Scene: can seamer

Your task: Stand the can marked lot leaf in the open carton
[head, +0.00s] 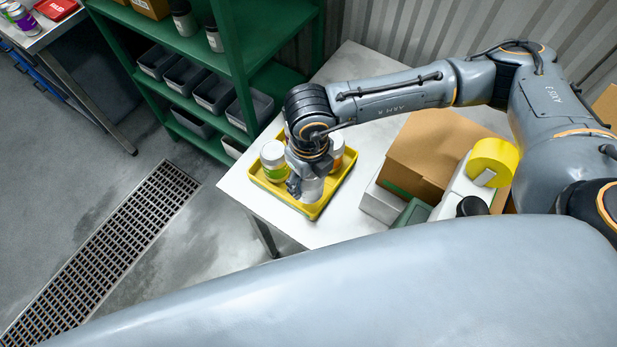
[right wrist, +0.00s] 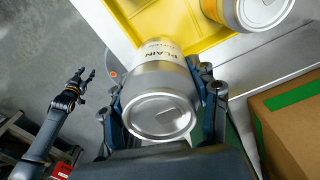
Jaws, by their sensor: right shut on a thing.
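My right gripper (head: 303,180) is shut on a silver can (right wrist: 158,100) with a white label reading "PLAIN"; the can also shows in the head view (head: 312,190), at the near side of the yellow tray (head: 318,210). I cannot tell whether it touches the tray. A white-lidded can with a green label (head: 273,160) stands in the tray left of the gripper. A can with an orange label (head: 337,150) stands behind it, partly hidden. No readable "leaf" mark shows. My left gripper (right wrist: 78,82) is open and empty over the floor in the right wrist view.
A brown carton (head: 440,145) with green tape sits on the white table (head: 240,187), right of the tray; its top looks closed. White boxes and a yellow roll (head: 492,160) crowd its near side. A green shelf (head: 228,40) with grey bins stands behind left.

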